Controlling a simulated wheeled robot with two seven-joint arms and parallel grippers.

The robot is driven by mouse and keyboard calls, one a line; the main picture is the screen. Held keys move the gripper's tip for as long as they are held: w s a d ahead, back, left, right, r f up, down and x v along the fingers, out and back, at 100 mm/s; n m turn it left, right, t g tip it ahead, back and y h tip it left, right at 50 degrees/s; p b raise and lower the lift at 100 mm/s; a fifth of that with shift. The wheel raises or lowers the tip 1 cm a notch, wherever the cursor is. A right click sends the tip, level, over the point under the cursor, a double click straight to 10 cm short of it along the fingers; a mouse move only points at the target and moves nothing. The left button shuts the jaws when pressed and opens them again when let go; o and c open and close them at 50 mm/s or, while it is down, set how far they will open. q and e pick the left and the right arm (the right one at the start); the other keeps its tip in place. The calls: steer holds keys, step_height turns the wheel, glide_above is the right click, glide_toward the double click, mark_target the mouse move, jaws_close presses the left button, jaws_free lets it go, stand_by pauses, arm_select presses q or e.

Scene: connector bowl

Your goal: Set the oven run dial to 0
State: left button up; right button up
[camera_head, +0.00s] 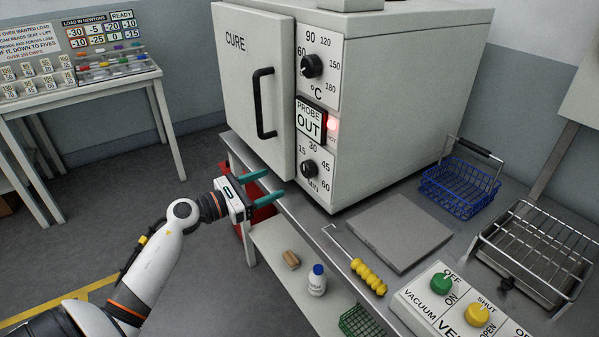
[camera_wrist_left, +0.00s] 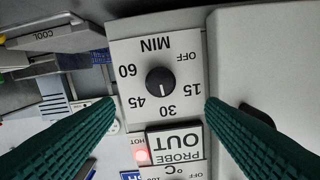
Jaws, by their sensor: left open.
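The oven (camera_head: 350,90) stands on the bench with its CURE door (camera_head: 250,90) shut. Its run dial (camera_head: 309,168) is the lower black knob, on the MIN plate marked 15, 30, 45, 60. In the left wrist view the dial (camera_wrist_left: 160,82) appears upside down, with an OFF mark too, and its white pointer is at about 30. My left gripper (camera_head: 267,187) is open and empty, in front of the oven's lower front and left of the dial. In the wrist view its green fingers (camera_wrist_left: 161,105) lie either side of the dial, apart from it. My right gripper is not in view.
The door handle (camera_head: 264,103) sticks out at left. A grey plate (camera_head: 400,233), yellow-handled tool (camera_head: 367,277), blue basket (camera_head: 460,187) and valve box (camera_head: 458,300) are on the bench.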

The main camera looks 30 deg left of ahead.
mark_target(304, 170)
arm_select(q)
steer(key=p+x, duration=0.2)
steer(key=x, duration=0.7)
steer(key=shift+w, duration=0.15)
steer(key=shift+w+d+f, duration=0.1)
steer(key=shift+w, duration=0.25)
steer(key=c, duration=1)
steer(key=shift+o, duration=0.2)
steer(key=shift+n, duration=0.3)
